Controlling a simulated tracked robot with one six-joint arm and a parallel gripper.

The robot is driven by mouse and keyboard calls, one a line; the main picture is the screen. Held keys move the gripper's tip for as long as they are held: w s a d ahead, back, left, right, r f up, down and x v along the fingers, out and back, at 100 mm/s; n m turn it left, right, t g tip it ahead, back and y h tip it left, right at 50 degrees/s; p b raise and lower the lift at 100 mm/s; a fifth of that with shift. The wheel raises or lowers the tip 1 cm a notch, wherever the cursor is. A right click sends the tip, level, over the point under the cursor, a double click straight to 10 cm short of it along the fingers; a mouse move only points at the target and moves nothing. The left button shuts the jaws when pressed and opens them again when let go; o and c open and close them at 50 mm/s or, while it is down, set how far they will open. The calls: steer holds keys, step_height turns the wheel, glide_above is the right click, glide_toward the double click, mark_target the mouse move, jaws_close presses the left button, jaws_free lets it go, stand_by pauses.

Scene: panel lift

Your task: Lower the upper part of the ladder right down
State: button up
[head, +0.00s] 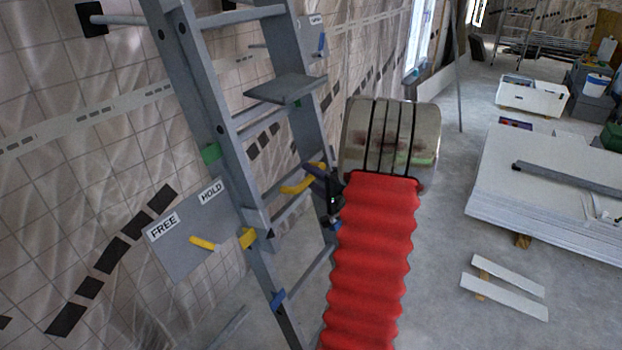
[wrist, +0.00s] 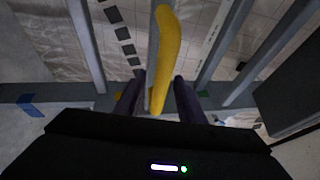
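The grey ladder (head: 205,80) stands along the tiled wall, with a small grey step plate (head: 288,89) on its upper part. A yellow handle (head: 303,179) sits across the ladder in front of my gripper (head: 328,190). In the wrist view the yellow handle (wrist: 166,50) lies between my gripper's two dark fingers (wrist: 159,80), which are spread with a gap on each side. A grey panel (head: 180,262) with FREE and HOLD labels carries a yellow lever (head: 204,243); I cannot tell which label it is set to. A yellow piece (head: 247,238) is on the near rail.
Green blocks (head: 210,153) and a blue clip (head: 278,299) are on the ladder. A stack of white boards (head: 545,190) lies on the right, with loose strips (head: 505,285) in front. A white crate (head: 532,95) stands further back. Floor between my arm and the boards is clear.

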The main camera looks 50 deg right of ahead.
steer(key=shift+c, duration=0.6)
jaws_close()
